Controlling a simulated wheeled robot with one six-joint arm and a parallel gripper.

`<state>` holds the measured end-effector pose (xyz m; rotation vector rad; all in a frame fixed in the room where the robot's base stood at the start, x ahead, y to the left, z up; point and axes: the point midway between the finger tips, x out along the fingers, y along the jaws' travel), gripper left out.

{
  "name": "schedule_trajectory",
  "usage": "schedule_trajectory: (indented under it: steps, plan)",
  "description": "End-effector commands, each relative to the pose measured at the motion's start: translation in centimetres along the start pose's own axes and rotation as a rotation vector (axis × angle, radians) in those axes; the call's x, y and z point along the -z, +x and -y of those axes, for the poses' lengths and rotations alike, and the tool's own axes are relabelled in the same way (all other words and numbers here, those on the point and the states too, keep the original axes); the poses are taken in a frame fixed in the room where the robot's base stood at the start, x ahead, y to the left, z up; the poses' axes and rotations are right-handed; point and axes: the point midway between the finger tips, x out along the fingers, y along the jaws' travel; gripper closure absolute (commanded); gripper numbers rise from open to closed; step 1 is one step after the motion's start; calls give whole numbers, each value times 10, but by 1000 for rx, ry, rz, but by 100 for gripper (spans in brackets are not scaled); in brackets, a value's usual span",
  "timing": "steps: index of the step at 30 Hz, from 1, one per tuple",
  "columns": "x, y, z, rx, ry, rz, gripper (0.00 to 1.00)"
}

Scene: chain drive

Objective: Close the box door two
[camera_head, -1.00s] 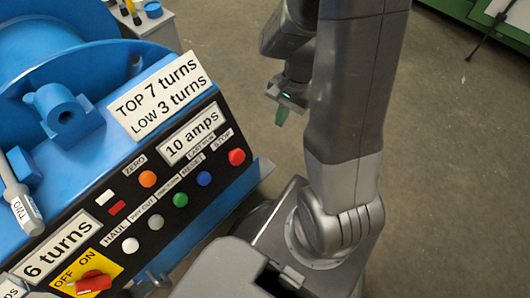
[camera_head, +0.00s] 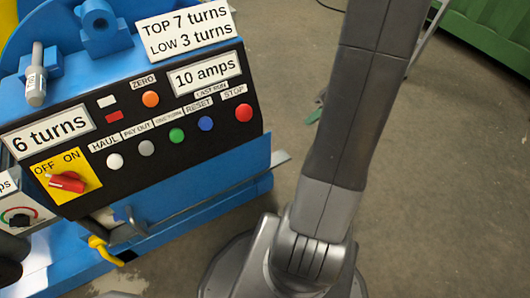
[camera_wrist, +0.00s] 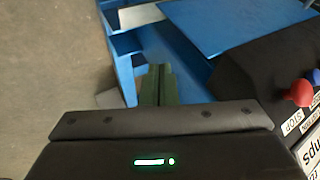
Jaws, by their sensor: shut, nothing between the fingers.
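My gripper (camera_wrist: 157,72) has green fingers close together and empty in the wrist view. They point at the side of a blue box-like housing (camera_wrist: 124,62) with open recesses. I cannot tell whether the fingers touch it. In the head view only a green tip of my gripper (camera_head: 313,117) shows beside my arm, which hides the rest. A pale grey plate (camera_wrist: 140,16) sticks out at the top of the housing in the wrist view. A grey plate edge (camera_head: 282,160) also juts from the machine's right side in the head view. No label marks door two.
A black control panel (camera_head: 145,182) on the blue machine has coloured buttons, a red stop button (camera_head: 243,112) and a red OFF/ON switch (camera_head: 66,182). The red button also shows in the wrist view (camera_wrist: 299,93). Concrete floor is open at right; a green container (camera_head: 492,38) stands behind.

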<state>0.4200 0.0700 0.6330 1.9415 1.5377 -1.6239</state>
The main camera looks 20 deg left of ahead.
Motion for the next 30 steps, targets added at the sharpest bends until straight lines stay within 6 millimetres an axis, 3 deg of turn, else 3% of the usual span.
schedule_trajectory:
  steps: [4,8,21,30]
  plan:
    - [-4,-2,-8,-5,-42,-24,100]
    - [-4,10,-8,-2,-47,-24,100]
    - [-3,101,-9,-2,-46,-21,100]
    - [-2,114,24,-5,-47,-23,100]
